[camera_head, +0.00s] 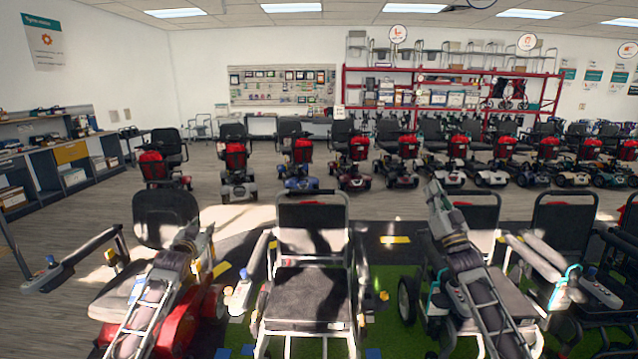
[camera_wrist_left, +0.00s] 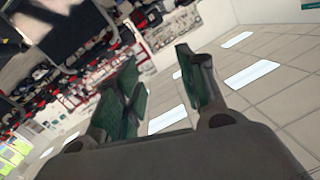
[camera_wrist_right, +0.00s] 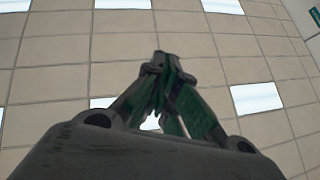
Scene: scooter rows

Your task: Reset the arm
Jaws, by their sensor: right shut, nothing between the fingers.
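My left arm (camera_head: 158,300) reaches up from the bottom of the head view, in front of a red scooter with a dark seat. In the left wrist view my left gripper (camera_wrist_left: 157,58) has its green-padded fingers apart, with nothing between them. My right arm (camera_head: 482,290) reaches up in front of a wheelchair on the right. In the right wrist view my right gripper (camera_wrist_right: 162,58) has its fingertips together and holds nothing. It points up towards the ceiling. Both arms are raised and well apart from each other.
A wheelchair (camera_head: 305,295) stands close in front, between my arms. The red scooter (camera_head: 170,215) is at the left and another wheelchair (camera_head: 563,225) at the right. A row of scooters (camera_head: 350,150) stands farther back before a red rack (camera_head: 450,70). Grey floor lies between.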

